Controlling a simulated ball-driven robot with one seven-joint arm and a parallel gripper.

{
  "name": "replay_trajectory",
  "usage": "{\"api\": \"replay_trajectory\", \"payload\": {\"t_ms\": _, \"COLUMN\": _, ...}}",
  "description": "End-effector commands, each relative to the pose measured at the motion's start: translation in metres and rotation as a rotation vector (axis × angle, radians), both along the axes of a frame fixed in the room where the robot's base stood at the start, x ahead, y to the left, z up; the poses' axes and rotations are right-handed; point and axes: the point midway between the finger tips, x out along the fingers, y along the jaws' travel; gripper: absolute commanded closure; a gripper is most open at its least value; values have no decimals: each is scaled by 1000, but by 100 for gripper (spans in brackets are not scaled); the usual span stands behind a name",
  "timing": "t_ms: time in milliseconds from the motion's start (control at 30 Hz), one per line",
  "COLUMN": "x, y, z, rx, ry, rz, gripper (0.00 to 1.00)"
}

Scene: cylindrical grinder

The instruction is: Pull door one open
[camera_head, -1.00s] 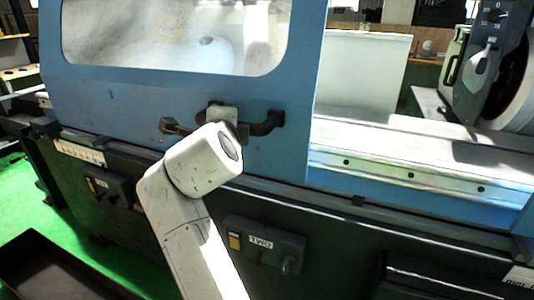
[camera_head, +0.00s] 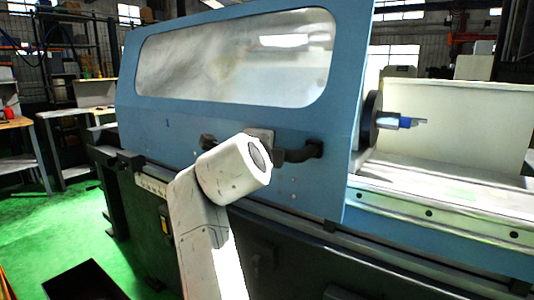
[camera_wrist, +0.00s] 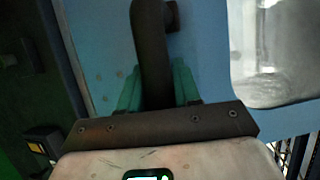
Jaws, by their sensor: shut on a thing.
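In the head view my white wrist covers the middle of the handle and my fingertips are hidden.
Right of the door's edge, a dark round chuck (camera_head: 370,118) and a blue-tipped part (camera_head: 405,123) show above the pale machine bed (camera_head: 450,205). A black tray (camera_head: 85,282) lies on the green floor at lower left. Benches (camera_head: 75,125) stand at far left.

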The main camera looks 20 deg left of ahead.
Motion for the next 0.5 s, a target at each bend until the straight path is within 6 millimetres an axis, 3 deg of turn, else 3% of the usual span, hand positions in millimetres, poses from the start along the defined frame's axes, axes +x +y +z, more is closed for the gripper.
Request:
{"api": "replay_trajectory", "payload": {"t_ms": 333, "x": 0, "y": 0, "z": -3, "rx": -3, "ry": 5, "rz": 0, "gripper": 100}}
{"api": "replay_trajectory", "payload": {"t_ms": 367, "x": 0, "y": 0, "z": -3, "rx": -3, "ry": 5, "rz": 0, "gripper": 67}}
{"api": "replay_trajectory", "payload": {"t_ms": 500, "x": 0, "y": 0, "z": -2, "rx": -2, "ry": 4, "rz": -1, "gripper": 53}}
